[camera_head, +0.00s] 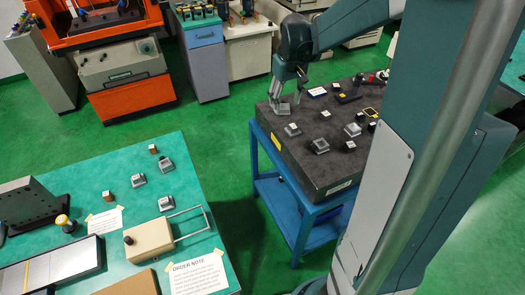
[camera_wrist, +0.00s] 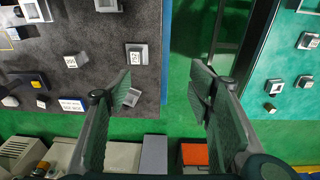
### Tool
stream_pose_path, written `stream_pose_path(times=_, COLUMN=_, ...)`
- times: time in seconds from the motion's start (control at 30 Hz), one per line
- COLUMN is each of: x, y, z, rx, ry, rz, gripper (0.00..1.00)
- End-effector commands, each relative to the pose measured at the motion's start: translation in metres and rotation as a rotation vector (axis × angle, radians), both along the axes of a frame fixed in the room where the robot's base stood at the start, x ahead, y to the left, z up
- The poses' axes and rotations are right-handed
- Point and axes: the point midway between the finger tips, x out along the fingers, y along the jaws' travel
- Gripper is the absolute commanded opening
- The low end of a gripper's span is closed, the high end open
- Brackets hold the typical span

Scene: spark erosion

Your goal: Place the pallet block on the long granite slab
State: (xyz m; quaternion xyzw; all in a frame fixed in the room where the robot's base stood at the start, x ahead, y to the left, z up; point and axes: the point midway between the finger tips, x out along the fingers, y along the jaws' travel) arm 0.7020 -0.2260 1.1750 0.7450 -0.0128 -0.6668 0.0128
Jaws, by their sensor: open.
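The long granite slab (camera_head: 310,172) is dark and speckled and lies on a blue cart. Several small grey metal blocks with pale tops look alike, so I cannot tell by label which is the pallet block. One such grey block (camera_head: 282,109) sits on the slab near its left edge, just below my gripper (camera_head: 286,95).
More small blocks stand on the slab, including a grey one (camera_head: 320,146). A green table (camera_head: 110,165) at left holds further grey blocks (camera_head: 138,180), a beige box (camera_head: 150,241) and papers. A gap of green floor (camera_head: 222,150) separates table and cart.

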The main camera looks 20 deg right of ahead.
Motion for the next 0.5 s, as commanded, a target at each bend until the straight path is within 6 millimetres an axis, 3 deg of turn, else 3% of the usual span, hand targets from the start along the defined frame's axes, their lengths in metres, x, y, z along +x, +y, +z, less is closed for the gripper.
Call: stream_pose_path(times=0.5, x=-0.060, y=0.075, z=0.059, rx=-0.021, ry=-0.125, rz=0.002, gripper=0.52)
